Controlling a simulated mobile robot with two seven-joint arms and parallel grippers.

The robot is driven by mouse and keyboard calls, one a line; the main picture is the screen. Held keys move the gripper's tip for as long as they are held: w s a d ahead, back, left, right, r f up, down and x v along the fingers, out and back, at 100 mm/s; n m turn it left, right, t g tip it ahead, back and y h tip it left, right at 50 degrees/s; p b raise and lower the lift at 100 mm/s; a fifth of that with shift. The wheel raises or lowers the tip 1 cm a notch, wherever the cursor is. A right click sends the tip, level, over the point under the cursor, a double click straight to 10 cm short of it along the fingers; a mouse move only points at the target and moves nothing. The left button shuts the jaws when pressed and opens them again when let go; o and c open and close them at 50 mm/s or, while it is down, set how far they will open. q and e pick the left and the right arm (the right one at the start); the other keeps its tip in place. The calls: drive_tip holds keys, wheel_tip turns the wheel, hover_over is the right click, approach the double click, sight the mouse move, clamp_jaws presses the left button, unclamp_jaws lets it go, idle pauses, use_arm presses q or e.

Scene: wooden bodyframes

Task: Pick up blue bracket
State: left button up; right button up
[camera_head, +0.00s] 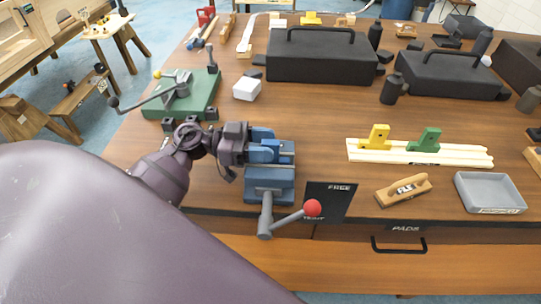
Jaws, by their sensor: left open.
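My left gripper (248,146) reaches in from the left, at the left side of the blue-grey vise (270,182). Its jaws are open, and its fingertips are at or very close to a blue piece (263,133) at the top of the vise, which looks like the blue bracket. The gripper and vise jaws partly hide this piece, so I cannot tell whether the fingers touch it. A yellow bracket (376,137) and a green bracket (425,140) stand on a pale slotted rail (465,156) to the right. My right gripper is not in view.
The vise handle has a red knob (312,207), beside a black FREE/TIGHT plate (338,196). A wooden plane (403,190) and grey tray (490,192) lie at right. A green-based fixture (197,97) and black toolbox (322,62) stand behind. Bare tabletop lies between vise and rail.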

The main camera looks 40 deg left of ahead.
use_arm(q)
drive_tip(key=shift+w+d, duration=0.35)
drive_tip(key=shift+d, duration=0.25)
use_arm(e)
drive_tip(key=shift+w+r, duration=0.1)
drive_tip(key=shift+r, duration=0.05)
use_arm(q)
drive_tip(key=shift+c, duration=0.2)
clamp_jaws()
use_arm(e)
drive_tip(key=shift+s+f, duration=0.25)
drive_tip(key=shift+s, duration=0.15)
use_arm(q)
drive_tip(key=shift+r, duration=0.1)
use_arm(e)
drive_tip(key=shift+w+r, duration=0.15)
use_arm(q)
drive_tip(key=shift+r, duration=0.35)
wheel_tip(320, 180, up, 19)
drive_tip(key=p, duration=0.3)
drive_tip(key=shift+p, duration=0.4)
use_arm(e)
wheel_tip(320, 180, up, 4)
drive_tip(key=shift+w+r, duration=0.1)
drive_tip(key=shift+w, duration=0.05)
